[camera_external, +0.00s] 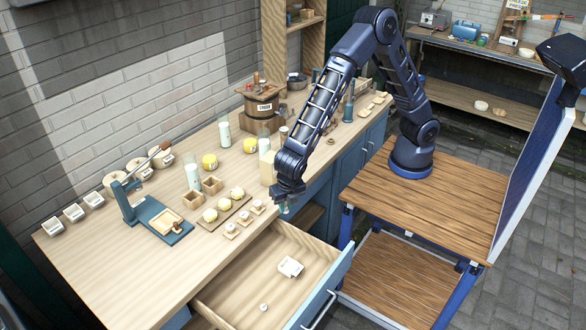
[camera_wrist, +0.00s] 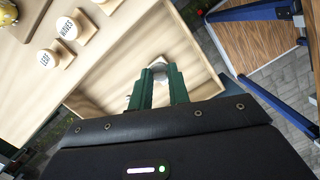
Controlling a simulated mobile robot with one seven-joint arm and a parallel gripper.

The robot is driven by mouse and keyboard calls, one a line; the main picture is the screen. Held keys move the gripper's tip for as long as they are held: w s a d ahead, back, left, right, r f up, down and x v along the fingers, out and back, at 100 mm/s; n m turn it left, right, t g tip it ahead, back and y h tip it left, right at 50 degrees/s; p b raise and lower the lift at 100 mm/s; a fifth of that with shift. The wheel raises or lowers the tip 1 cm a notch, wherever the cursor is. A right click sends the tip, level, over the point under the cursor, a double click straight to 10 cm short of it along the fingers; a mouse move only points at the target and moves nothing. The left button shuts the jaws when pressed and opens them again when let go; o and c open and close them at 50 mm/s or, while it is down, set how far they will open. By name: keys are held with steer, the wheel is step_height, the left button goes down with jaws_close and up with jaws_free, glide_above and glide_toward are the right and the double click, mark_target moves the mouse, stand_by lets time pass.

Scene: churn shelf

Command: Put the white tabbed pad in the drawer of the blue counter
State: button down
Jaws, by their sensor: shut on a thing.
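My gripper (camera_external: 285,196) points down above the open drawer (camera_external: 238,290) of the blue counter (camera_external: 352,160). A white pad-like piece with a small projection (camera_external: 290,267) lies on the drawer floor, below and apart from the gripper in the outside view. In the wrist view the green fingers (camera_wrist: 158,82) are shut on a small pale thing. It is mostly hidden between them, and I cannot tell what it is. White shows at and beyond the fingertips, over the drawer interior. I cannot tell how much of that is the piece in the drawer.
A small round white piece (camera_external: 263,307) lies near the drawer front. Round stamps (camera_external: 243,217), yellow-topped pieces, glasses and a blue press (camera_external: 150,215) stand on the counter. A wooden table (camera_external: 440,190) is to the right. Much of the drawer floor is bare.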

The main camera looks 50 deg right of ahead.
steer(key=s+f+n, duration=0.4)
steer(key=s+n, duration=0.1)
steer(key=s, duration=0.8)
glide_above(315, 269)
steer(key=shift+y, duration=0.4)
steer(key=f, duration=1.5)
steer(key=shift+s+f, duration=0.35)
steer(key=shift+s, duration=0.05)
steer(key=shift+f, duration=2.25)
steer(key=c, duration=1.3)
jaws_free()
steer(key=shift+f, duration=0.1)
steer(key=r, duration=0.4)
steer(key=s+r, duration=0.1)
steer(key=r, duration=0.7)
steer(key=shift+s, duration=0.35)
